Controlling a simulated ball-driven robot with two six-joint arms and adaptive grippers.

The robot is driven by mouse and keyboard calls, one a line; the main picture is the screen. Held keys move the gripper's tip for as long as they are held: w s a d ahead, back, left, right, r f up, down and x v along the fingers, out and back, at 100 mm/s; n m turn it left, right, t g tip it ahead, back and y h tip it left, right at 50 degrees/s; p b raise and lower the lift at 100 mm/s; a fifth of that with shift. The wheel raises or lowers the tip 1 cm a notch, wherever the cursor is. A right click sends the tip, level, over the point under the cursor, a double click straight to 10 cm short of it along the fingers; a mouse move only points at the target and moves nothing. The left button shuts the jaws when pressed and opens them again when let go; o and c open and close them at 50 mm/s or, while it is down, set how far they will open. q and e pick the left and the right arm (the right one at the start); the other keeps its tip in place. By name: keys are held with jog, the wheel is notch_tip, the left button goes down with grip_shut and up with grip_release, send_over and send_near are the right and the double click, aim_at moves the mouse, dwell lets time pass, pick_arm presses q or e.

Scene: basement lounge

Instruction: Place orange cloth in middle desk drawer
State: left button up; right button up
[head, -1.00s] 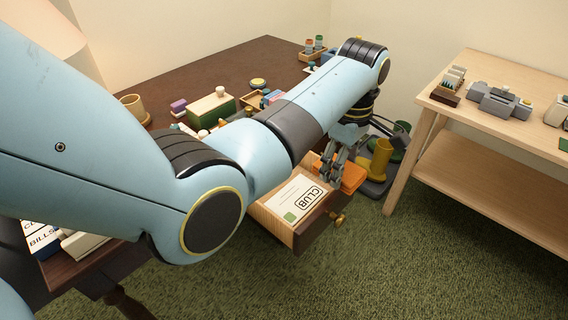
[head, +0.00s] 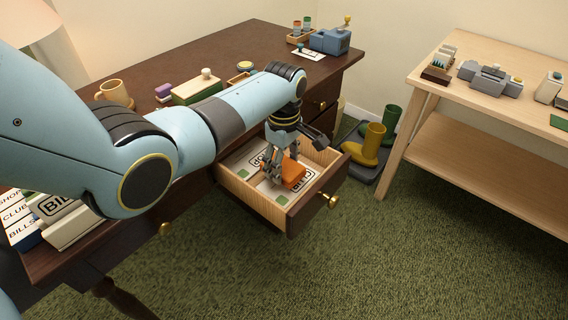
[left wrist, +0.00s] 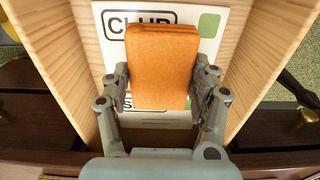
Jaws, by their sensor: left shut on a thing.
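The orange cloth (head: 293,174) is a folded block held between the fingers of my left gripper (head: 279,168). In the left wrist view the cloth (left wrist: 162,65) sits between both fingertips of the left gripper (left wrist: 160,88). An open desk drawer (head: 315,198) with pale wooden walls and a brass knob lies under it. The cloth is within the drawer's outline, over papers (head: 243,158) printed CLUB. I cannot tell whether it touches them. My right gripper is not in view.
The dark desk (head: 215,60) carries a mug (head: 114,91), a green box (head: 197,87) and a blue-grey device (head: 330,40). A pale bench (head: 500,95) is at right. Green carpet in front is clear.

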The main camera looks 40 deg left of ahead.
aim_at(284, 165)
pick_arm(q)
jog(key=shift+f, duration=0.55)
jog(key=o, duration=1.1)
notch_tip(284, 165, up, 13)
jog(key=p, duration=0.3)
jog(key=shift+r, duration=0.15)
